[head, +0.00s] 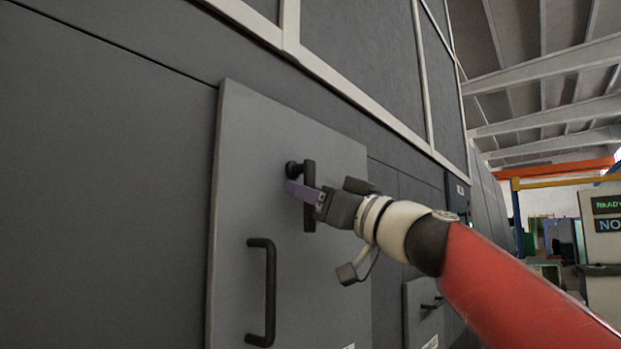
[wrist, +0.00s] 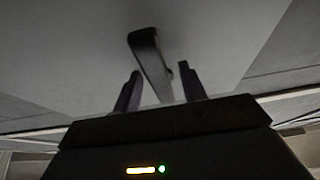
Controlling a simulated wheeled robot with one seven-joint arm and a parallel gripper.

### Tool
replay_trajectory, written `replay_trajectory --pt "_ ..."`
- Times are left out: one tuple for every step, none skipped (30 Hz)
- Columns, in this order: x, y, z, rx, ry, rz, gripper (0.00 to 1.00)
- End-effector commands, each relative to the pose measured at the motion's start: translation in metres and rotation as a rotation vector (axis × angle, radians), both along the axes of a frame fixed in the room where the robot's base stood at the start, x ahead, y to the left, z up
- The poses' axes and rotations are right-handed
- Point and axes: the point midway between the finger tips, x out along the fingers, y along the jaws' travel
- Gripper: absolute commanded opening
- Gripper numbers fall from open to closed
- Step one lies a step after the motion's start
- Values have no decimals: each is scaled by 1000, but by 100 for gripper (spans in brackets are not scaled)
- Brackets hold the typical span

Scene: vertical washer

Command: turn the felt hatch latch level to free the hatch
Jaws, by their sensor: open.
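The grey felt hatch (head: 300,260) is a flat panel on the machine's side and looks shut. Its black latch (head: 309,172) has a handle that stands upright, with a round boss at its upper left. In the wrist view the latch handle (wrist: 150,60) runs down between the two fingers. My gripper (head: 296,190) is at the latch, its purple fingers around the middle of the handle. In the wrist view my gripper (wrist: 160,88) is open, with a finger on each side of the handle and gaps showing. Whether a finger touches it I cannot tell.
A black fixed pull handle (head: 268,292) sits below the latch on the same hatch. A smaller panel with a handle (head: 432,304) is at the lower right. Pale frame rails cross the machine above. A sign (head: 606,215) stands at the far right.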

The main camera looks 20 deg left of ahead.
Motion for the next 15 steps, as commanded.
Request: replay_trajectory --pt "1 2 2 0 1 0 42" --pt "2 3 2 0 0 -1 42" --pt "2 4 2 -1 0 -1 42" --pt "2 4 2 -1 0 -1 42" --pt "2 4 1 -1 -1 -2 42" --pt "2 4 1 -1 -1 -2 42" --pt "2 4 1 -1 -1 -2 42" --pt "2 4 1 -1 -1 -2 42" --pt "2 4 1 -1 -1 -2 42" --pt "2 4 1 -1 -1 -2 42" --pt "2 4 1 -1 -1 -2 38" --pt "2 4 1 -1 -1 -2 33" --pt "2 4 1 -1 -1 -2 29" --pt "2 4 1 -1 0 -1 25" --pt "2 4 1 -1 0 -1 20"
